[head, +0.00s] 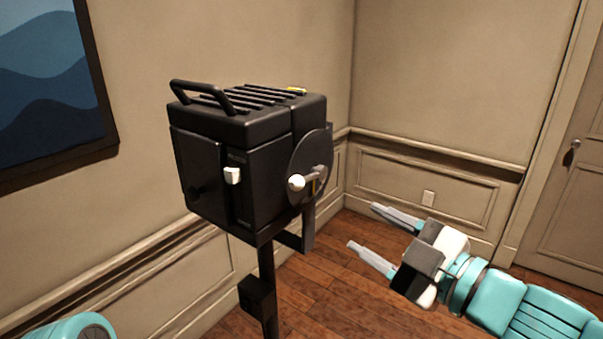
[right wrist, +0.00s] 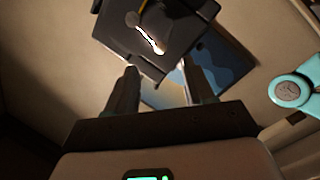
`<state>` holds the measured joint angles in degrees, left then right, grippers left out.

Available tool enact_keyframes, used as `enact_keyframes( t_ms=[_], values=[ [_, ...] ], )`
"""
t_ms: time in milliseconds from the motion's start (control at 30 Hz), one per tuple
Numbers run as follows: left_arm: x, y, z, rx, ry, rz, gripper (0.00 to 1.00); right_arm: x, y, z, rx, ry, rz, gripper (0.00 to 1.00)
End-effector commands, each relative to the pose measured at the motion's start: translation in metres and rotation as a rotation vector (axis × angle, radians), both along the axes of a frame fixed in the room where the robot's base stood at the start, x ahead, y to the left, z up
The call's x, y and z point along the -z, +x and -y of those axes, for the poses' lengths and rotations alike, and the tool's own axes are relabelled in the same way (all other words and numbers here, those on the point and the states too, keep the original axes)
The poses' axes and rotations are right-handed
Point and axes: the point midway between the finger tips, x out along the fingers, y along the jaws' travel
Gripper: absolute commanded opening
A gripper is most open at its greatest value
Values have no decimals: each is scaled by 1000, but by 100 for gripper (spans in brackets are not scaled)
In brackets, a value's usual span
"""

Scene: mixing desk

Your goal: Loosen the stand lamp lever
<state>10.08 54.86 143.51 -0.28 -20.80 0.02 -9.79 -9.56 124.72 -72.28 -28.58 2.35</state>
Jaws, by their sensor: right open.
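The stand lamp (head: 215,175) is a black box on a black pole, left of centre in the head view. The lever (head: 297,182), with a pale round knob, sits on a round disc on the lamp's right side. In the right wrist view the lever (right wrist: 150,38) shows as a bright bar on the lamp's dark side, ahead of the fingertips. My right gripper (head: 363,226) is open and empty, to the right of the lever and lower in the picture, apart from the lamp. Its fingers point towards the lamp. My left gripper is not in view.
A black carry handle (head: 202,95) stands on the lamp's top, and a pale switch (head: 232,175) is on another face. Panelled walls stand behind, with a blue picture (head: 50,75) at the left and a door (head: 570,190) at the right. Space between gripper and lamp looks clear.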

Motion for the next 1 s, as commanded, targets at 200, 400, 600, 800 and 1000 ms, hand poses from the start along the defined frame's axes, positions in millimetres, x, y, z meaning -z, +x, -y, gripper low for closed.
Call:
enact_keyframes(
  t_ms=[200, 400, 600, 800, 1000],
  values=[
    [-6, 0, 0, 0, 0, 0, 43, -18, -6, -8, -14, 4, 27, 53],
    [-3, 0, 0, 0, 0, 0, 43, -16, 20, -30, -16, 4, 24, 53],
    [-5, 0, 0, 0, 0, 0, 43, -16, 58, -61, -15, 4, 24, 53],
    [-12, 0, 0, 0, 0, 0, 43, -17, 93, -89, -14, 3, 25, 53],
    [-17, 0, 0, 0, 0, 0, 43, -17, 113, -105, -12, 4, 25, 53]
  ],
)
